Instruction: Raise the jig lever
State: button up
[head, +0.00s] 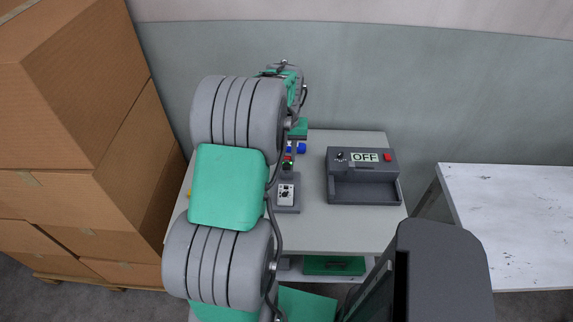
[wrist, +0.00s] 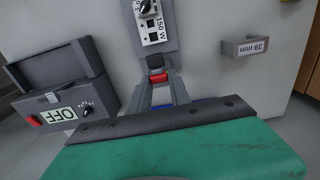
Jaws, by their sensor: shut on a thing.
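The jig (wrist: 168,48) is a grey fixture on the table, holding a white plate marked 150 W with a black knob, at the top middle of the wrist view. In the head view the jig (head: 287,208) stands left of the table's middle. A red piece, apparently the grip of the jig lever (wrist: 158,77), lies at the plate's near end. My gripper (wrist: 160,80) is shut on this red piece, one grey finger on each side. The lever's angle is hard to tell.
A dark grey box with an OFF display (head: 345,188) and a red button stands right of the jig. A bracket marked 39 mm (wrist: 246,47) is on the table's other side. Cardboard boxes (head: 75,140) are stacked left. A second white table (head: 510,215) stands right.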

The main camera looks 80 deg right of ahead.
jog(key=shift+d, duration=0.35)
dwell(0.9)
jog(key=o, duration=0.7)
jog(key=shift+f, duration=0.1)
